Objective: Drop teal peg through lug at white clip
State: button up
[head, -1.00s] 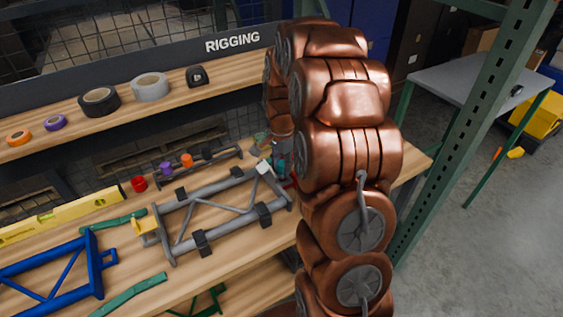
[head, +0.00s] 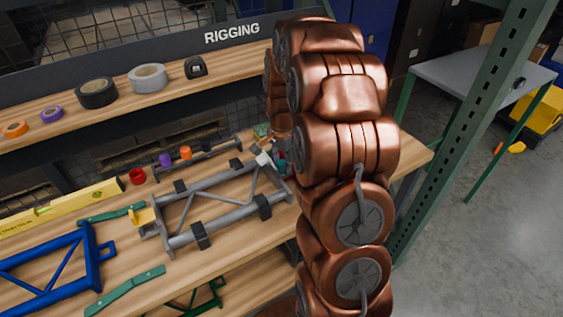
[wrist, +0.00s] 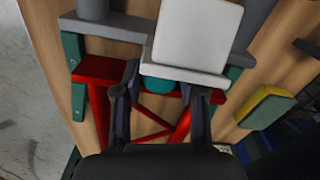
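The grey tube frame (head: 215,228) lies on the bench with dark straps around its rails. In the head view my arm hides most of the gripper. How deep the peg sits in the lug is hidden.
A red frame (wrist: 97,70) lies beyond my fingers in the wrist view. A blue frame (head: 95,270), green bars (head: 125,290) and a yellow level (head: 65,207) lie to the left. Tape rolls stand on the upper shelf (head: 120,105). A green post (head: 460,130) rises right of my arm.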

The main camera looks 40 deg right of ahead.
jog(key=o, duration=0.3)
notch_tip(320, 180, up, 12)
dwell(0.7)
